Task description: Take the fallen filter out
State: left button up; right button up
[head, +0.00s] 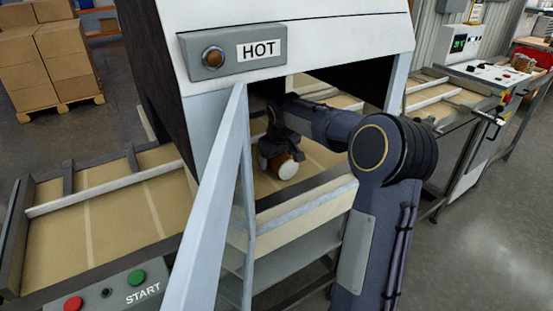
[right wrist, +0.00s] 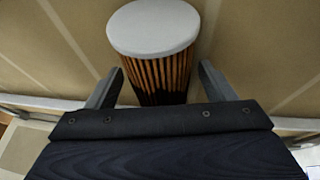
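The fallen filter (head: 284,166) lies on the conveyor belt inside the machine's opening, its white round end cap facing the head camera. In the right wrist view the filter (right wrist: 155,50) shows its white cap and orange-brown pleated side. My right gripper (head: 272,158) reaches into the opening and is at the filter. In the right wrist view its two fingers (right wrist: 160,78) stand apart on either side of the pleated body. A gap shows beside each finger, widest on the right. The filter's far end is hidden by the gripper body. My left gripper is not in view.
A HOT sign (head: 261,48) and amber lamp (head: 213,57) sit on the hood (head: 330,30) above. A pale slanted frame bar (head: 207,205) stands left of my arm. A START panel (head: 130,290) is lower left. The belt (head: 110,215) left of the machine is empty.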

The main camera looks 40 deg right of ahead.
jog(key=c, duration=0.9)
jog(key=shift+c, duration=0.2)
jog(key=shift+r, duration=0.15)
